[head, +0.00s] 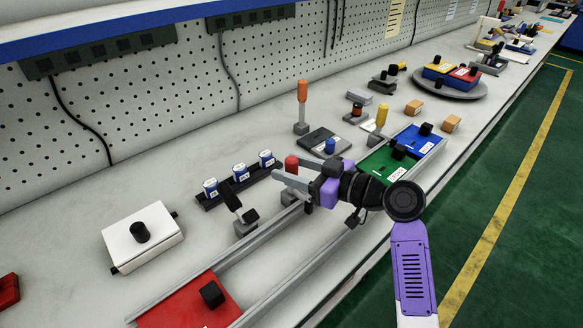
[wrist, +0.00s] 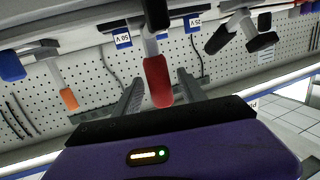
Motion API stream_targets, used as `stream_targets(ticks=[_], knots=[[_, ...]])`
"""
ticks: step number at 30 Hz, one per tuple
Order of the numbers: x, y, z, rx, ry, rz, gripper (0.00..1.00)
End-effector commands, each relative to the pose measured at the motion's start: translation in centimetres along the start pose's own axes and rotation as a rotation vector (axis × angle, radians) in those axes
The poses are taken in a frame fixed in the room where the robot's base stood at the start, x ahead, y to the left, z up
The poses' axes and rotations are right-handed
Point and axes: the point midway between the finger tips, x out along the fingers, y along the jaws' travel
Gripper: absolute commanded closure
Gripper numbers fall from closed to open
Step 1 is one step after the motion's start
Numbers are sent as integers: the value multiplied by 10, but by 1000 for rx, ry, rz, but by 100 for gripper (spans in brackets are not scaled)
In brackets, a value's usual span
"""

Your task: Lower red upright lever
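The red lever has a red handle (head: 291,164) that stands up just beyond the rail on the bench. In the wrist view the red handle (wrist: 158,82) and grey stem stand about upright, seen upside down. My gripper (head: 289,169) is open, with its grey fingers on either side of the red handle. In the wrist view there are gaps between the handle and both fingers (wrist: 159,78). I cannot tell whether either finger touches it.
A black-handled lever (head: 231,198) stands to the left and an orange-handled lever (head: 302,92) behind. Several blue-and-white parts sit in a black rack (head: 214,199). A rail (head: 262,243) runs along the bench front, with red (head: 180,310), green and blue (head: 412,137) blocks.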

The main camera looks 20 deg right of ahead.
Motion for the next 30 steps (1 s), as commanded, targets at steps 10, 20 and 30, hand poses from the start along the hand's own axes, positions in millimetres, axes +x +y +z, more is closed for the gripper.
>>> stream_targets(ticks=[10, 20, 30], knots=[[-13, 0, 1, 1, 0, 1, 52], [-64, 0, 0, 0, 0, 1, 52], [-78, 0, 0, 0, 0, 0, 52]])
